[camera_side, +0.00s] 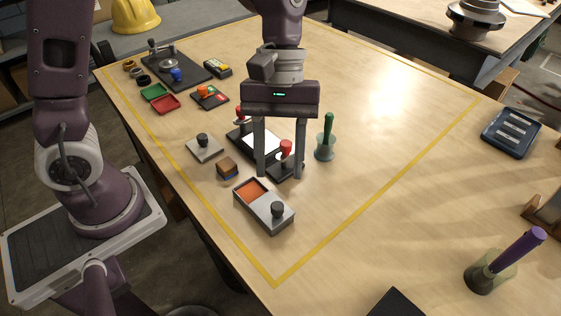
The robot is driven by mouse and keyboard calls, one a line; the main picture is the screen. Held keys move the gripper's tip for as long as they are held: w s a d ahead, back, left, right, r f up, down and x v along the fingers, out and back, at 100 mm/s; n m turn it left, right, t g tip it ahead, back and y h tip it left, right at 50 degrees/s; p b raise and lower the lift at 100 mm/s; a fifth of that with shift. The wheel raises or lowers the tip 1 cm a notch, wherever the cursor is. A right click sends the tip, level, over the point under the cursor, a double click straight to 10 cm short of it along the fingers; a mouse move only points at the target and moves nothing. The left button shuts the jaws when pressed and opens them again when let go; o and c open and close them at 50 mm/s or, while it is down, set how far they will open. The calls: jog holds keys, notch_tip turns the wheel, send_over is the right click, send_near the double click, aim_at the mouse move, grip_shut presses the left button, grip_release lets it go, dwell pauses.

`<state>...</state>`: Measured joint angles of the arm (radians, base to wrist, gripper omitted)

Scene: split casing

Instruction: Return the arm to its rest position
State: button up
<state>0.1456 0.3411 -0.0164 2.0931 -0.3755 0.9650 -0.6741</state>
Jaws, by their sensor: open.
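A grey casing (280,224) with an orange inside and a black knob lies just in front. A grey plate with a black knob (203,152) lies to the left, with a small brown and blue block (227,168) between it and the casing.
A green-handled tool in a cup (325,148) stands close right of my gripper. At the back left are a dark board (190,75), a green tray (153,92) and a red tray (166,104). A purple-handled tool (520,248) stands front right. The table's right-middle is clear.

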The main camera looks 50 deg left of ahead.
jog(key=s+a+r+m+t+y, duration=0.3)
jog(key=s+a+r+m+t, duration=0.5)
jog(key=s+a+r, duration=0.2)
jog(key=shift+s+a+r+m+t, duration=0.3)
jog(key=shift+s+a+m, duration=0.1)
jog(key=shift+s+a, duration=0.2)
